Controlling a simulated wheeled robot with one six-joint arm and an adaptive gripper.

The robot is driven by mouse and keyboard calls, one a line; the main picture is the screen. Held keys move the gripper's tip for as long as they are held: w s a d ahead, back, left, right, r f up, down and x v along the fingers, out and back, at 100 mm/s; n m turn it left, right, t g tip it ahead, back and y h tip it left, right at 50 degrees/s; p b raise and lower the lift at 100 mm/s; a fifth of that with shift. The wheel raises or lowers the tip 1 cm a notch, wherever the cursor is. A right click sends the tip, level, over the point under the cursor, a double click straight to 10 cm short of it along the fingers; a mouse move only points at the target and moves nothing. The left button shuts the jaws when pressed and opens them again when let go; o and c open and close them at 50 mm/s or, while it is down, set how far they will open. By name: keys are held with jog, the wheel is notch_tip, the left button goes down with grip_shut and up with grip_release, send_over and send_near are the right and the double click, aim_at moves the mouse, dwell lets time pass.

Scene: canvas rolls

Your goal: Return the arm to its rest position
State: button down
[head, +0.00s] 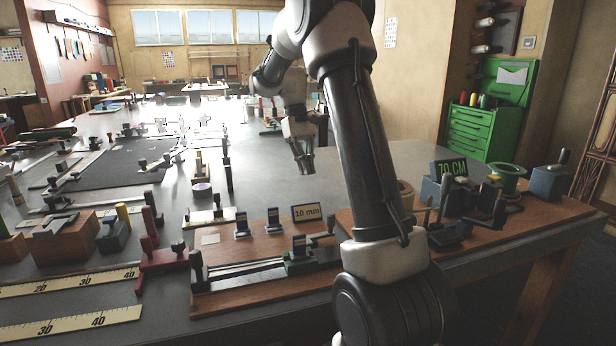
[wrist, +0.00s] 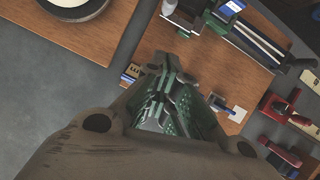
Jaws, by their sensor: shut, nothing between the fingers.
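My arm rises from the front of the bench and bends over in the head view, with my gripper (head: 304,166) hanging above the grey bench top, behind the "10 mm" sign (head: 307,212). The fingers are together with nothing between them. In the wrist view my gripper (wrist: 160,108) points down over a wooden board (wrist: 185,50), and its fingers hide part of that board. My gripper appears clear of the things on the bench.
A wooden board with small blue-faced blocks (head: 241,224) lies in front. To the right stand a "70 CM" sign (head: 451,170) and a green spool (head: 507,178). Yellow rulers (head: 75,324) lie at left front. Bare bench top (head: 265,160) shows around my gripper.

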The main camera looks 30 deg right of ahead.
dwell(0.5)
jog(key=s+a+r+t, duration=0.1)
jog(key=s+a+t, duration=0.2)
jog(key=s, duration=0.5)
jog(key=s+a+r+t, duration=0.2)
jog(key=s+a+t, duration=0.1)
jog(key=s, duration=0.5)
jog(key=s+a+r+t, duration=0.1)
jog(key=s+a+t, duration=0.1)
jog(key=s, duration=0.7)
jog(key=shift+a+r+n+t, duration=0.25)
jog(key=shift+a+n+t, duration=0.15)
jog(key=shift+a, duration=0.3)
